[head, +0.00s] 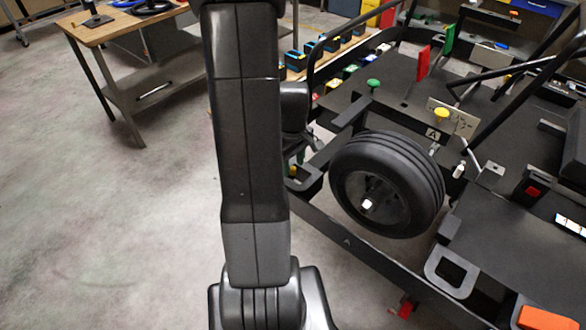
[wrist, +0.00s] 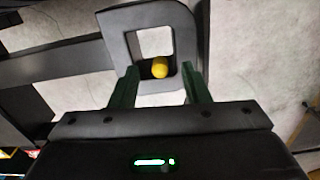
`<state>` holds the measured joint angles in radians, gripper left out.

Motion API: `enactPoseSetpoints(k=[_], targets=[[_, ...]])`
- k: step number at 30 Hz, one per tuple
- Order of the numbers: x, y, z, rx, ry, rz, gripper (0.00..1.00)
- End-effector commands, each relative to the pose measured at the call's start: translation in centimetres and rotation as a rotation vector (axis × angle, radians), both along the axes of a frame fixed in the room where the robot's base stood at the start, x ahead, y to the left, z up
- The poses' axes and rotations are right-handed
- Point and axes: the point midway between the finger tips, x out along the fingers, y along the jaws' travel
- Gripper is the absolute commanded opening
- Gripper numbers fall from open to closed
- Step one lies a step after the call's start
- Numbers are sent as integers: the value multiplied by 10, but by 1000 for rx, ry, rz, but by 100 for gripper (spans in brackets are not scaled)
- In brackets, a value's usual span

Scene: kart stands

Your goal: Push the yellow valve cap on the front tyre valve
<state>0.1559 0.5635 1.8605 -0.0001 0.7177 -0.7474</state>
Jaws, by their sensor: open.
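The yellow valve cap (wrist: 160,68) shows in the wrist view as a small rounded piece at the square opening of a black bracket (wrist: 125,20). My gripper (wrist: 159,75) is open, with one green finger on each side of the cap and a gap on both sides. I cannot tell how far the cap lies beyond the fingertips. In the head view my arm hides most of my gripper, and a small yellow spot (head: 293,170) shows beside the arm. The front tyre (head: 412,180) stands right of it, with a pale stub (head: 367,204) at its hub; I cannot tell whether this is the valve.
The black kart frame (head: 345,243) runs below the tyre. A yellow knob (head: 441,114), a green knob (head: 373,84) and a red plate (head: 423,63) stand on the kart behind it. A wooden table (head: 100,35) is at the back left. The floor at left is clear.

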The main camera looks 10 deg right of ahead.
Motion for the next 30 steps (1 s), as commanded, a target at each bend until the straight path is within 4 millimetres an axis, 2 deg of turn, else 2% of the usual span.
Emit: enactPoseSetpoints(k=[4,11,14,18,26,30], targets=[[-1,0,-10,0,1,0,42],[0,0,-11,0,0,0,42],[0,0,-11,0,0,0,27],[0,0,-11,0,0,0,0],[0,0,-11,0,0,0,0],[0,0,-3,-1,-3,0,0]])
